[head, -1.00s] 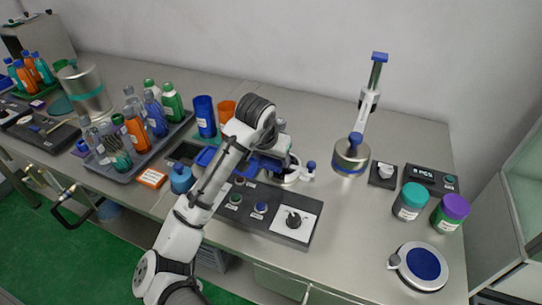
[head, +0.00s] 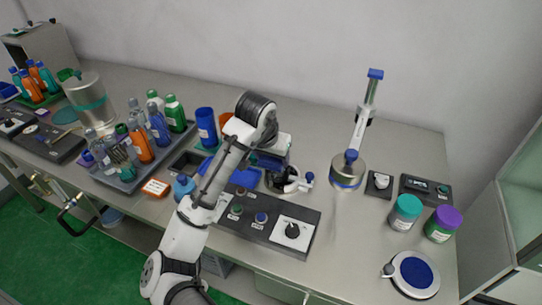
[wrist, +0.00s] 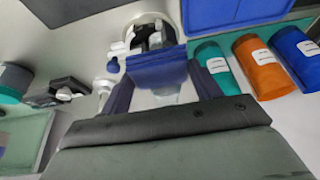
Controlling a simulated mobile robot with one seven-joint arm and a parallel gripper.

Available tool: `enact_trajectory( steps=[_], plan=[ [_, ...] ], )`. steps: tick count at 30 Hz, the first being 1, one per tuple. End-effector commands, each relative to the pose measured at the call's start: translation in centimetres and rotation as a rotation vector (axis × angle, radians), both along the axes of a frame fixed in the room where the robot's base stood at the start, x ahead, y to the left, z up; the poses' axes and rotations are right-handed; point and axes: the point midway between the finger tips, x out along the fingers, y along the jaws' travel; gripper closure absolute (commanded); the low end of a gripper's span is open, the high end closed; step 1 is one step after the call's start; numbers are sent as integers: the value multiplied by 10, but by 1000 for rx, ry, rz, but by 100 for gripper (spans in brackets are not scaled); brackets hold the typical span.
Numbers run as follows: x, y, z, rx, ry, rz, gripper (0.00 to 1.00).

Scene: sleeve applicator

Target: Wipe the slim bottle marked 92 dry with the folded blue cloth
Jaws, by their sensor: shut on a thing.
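Teal (wrist: 217,66), orange (wrist: 262,66) and blue (wrist: 296,58) cups stand close to my gripper. A dark control panel (head: 225,222) lies in front. A lever stand (head: 347,172), two jars (head: 405,212) and a round blue-topped device (head: 415,272) are right.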

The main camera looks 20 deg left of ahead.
Motion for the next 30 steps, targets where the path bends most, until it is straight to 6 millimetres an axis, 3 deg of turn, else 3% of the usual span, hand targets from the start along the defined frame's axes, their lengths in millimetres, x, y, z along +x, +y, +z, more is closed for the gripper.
enact_trajectory(
  steps=[10, 30],
  plan=[
    [0, 0, -5, 0, 0, 0, 59],
    [0, 0, -45, -1, 0, 1, 59]
  ],
)
